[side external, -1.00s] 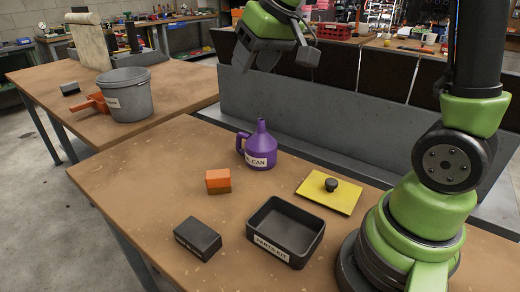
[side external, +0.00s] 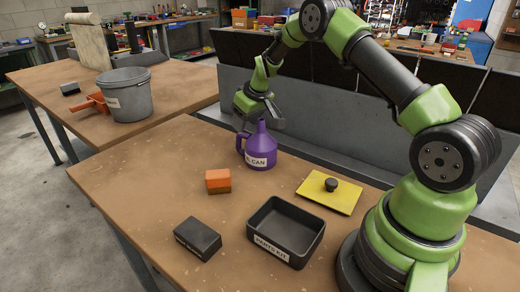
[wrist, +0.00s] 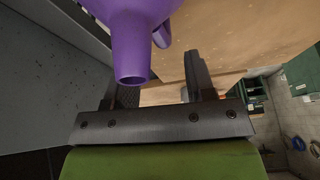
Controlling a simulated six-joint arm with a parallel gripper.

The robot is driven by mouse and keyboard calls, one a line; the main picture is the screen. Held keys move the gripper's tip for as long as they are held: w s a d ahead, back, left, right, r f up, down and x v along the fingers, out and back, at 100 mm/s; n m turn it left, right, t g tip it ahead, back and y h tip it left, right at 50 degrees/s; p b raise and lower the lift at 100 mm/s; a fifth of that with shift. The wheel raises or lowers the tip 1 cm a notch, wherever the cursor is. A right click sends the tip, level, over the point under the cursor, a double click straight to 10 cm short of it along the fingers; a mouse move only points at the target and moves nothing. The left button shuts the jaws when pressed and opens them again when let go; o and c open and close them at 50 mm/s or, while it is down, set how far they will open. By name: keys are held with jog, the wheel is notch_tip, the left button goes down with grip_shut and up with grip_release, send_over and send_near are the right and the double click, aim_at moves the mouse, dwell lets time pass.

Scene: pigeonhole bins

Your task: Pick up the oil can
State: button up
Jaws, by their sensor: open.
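The purple oil can (side external: 261,150) stands upright on the brown workbench, with its handle on the left and a white label reading "CAN" in part. My gripper (side external: 258,118) is down at the can's top, around or just behind its spout in the side view. My gripper (wrist: 155,85) is open there, and no finger clearly touches the can. The far side of the can is hidden.
An orange block (side external: 218,181), a black tray (side external: 285,232), a dark box (side external: 198,240) and a yellow plate with a black knob (side external: 329,193) lie nearby. A grey panel (side external: 330,125) stands behind the bench. A grey bucket (side external: 124,95) sits on another table.

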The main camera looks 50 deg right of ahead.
jog(key=x, duration=0.5)
jog(key=shift+a, duration=0.2)
grip_shut()
